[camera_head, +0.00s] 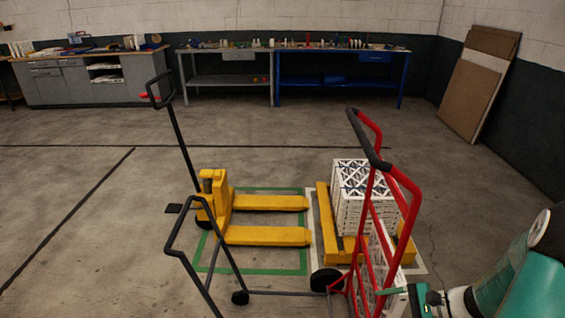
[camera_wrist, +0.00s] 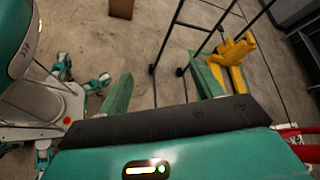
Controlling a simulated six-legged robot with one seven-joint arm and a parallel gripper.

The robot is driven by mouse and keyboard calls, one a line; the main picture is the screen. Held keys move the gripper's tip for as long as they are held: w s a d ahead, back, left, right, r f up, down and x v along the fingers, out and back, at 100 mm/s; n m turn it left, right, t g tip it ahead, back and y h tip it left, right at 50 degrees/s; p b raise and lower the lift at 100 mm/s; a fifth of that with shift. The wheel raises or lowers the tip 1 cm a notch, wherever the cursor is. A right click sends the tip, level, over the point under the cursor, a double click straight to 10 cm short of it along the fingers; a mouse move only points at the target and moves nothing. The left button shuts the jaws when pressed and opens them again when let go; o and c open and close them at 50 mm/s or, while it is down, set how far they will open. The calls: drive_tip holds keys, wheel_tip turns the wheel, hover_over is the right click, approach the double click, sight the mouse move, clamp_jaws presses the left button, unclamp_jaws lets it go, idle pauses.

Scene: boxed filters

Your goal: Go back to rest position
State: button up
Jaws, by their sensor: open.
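My gripper (camera_head: 408,296) is at the lower right of the head view, beside the lower part of a red hand truck (camera_head: 408,212). I cannot tell whether it touches the truck. My teal and white arm enters the head view from the right edge. More white lattice shows low behind the red bars.
A yellow pallet jack (camera_head: 216,195) stands in a green floor outline (camera_head: 243,272). A black-framed cart (camera_head: 193,268) is in front. A grey workbench (camera_head: 70,83), a blue bench (camera_head: 340,80) and leaning boards (camera_head: 470,98) line the back. Open floor lies left.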

drive_tip(key=s+a+r+n+h, duration=0.3)
drive_tip(key=a+r+n+h, duration=0.1)
drive_tip(key=r, duration=0.3)
drive_tip(key=s+a+r+n+t+h, duration=0.1)
drive_tip(key=s+a+r+n+h, duration=0.2)
drive_tip(key=r+n, duration=0.3)
drive_tip(key=s+a+r+n+h, duration=0.4)
drive_tip(key=r, duration=0.5)
drive_tip(key=shift+a+r+n+t+h, duration=0.2)
drive_tip(key=shift+a+n+t+h, duration=0.1)
drive_tip(key=shift+a+n, duration=0.1)
